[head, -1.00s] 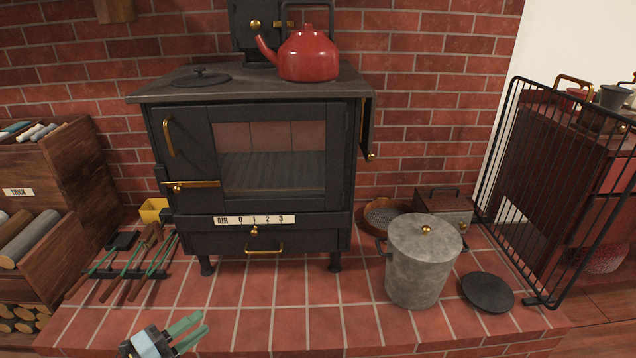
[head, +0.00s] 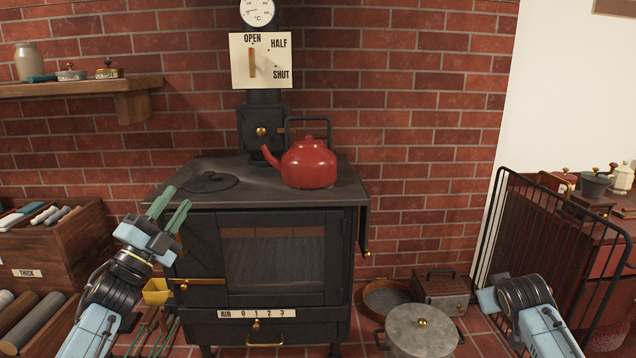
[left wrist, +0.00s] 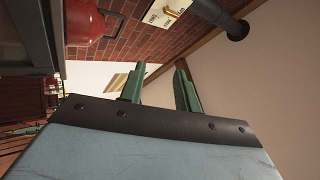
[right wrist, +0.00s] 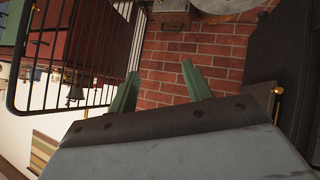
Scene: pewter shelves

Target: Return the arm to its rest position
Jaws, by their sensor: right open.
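My left gripper (head: 175,199) is raised at the left front of the black stove, fingers pointing up. Its green fingers are apart with nothing between them, as the left wrist view (left wrist: 159,70) also shows. My right arm shows in the head view at the lower right, in front of the black fence; its fingers are hard to make out there. Neither gripper visibly touches anything.
The black stove (head: 210,290) stands in the middle with a red kettle (head: 309,164) on top. A grey lidded bin (head: 421,332) stands at its right front. A black fence (head: 484,240) is at the right, wooden log boxes (head: 70,243) at the left.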

